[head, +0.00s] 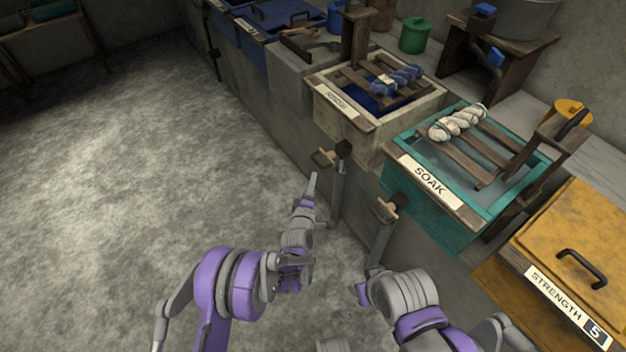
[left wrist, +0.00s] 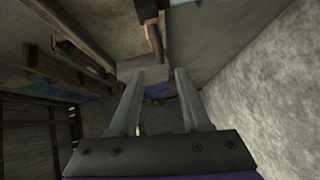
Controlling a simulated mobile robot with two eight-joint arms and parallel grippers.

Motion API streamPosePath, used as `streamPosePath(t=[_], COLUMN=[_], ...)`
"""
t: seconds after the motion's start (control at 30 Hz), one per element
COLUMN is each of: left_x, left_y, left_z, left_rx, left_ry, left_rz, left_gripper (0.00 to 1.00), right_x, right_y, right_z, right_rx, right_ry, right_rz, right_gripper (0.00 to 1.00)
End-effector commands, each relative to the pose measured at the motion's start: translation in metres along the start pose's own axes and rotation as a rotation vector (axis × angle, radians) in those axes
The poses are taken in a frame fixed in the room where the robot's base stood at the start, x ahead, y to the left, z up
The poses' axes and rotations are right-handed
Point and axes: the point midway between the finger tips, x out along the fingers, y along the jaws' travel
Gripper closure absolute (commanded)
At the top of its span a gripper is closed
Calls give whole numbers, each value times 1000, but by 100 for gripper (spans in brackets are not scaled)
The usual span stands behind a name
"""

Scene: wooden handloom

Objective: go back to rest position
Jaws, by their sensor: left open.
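My left gripper (head: 311,188) is in the lower middle of the head view, over the grey floor just left of the counter front. It is seen edge-on there. In the left wrist view its two fingers (left wrist: 158,82) stand apart with nothing between them. My right gripper (head: 366,285) is lower and to the right, close to the counter front. Its jaws are too foreshortened to tell open from shut, and no held object shows. Both purple and grey arms are bent in front of me.
The counter carries a teal SOAK vat (head: 420,200) with a pale yarn skein (head: 457,123), a cream vat (head: 345,122) with a blue skein (head: 397,80), and a yellow lidded STRENGTH box (head: 580,240). Handles (head: 385,210) jut from the counter front. The floor (head: 130,170) at left is clear.

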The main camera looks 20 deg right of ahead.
Motion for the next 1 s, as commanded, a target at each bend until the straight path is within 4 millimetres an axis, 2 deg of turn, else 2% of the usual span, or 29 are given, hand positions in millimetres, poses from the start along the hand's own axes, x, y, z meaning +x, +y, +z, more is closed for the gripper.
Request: streamPosePath(t=[0.47, 0.63, 0.77, 0.87, 1.0], left_x=[0, -10, -34, -62, -111], left_y=[2, 22, 50, 68, 87], left_z=[-2, -26, -61, -87, -118], left_rx=[5, 83, 209, 314, 452], left_ry=[0, -5, -22, -44, -86], left_rz=[-3, -62, -158, -241, -358], left_gripper=[53, 53, 53, 53, 53], right_x=[0, 0, 0, 0, 0], right_y=[0, 0, 0, 0, 0], right_z=[0, 0, 0, 0, 0], right_rx=[0, 0, 0, 0, 0], right_ry=[0, 0, 0, 0, 0], right_rz=[0, 0, 0, 0, 0], right_gripper=[50, 50, 50, 50, 50])
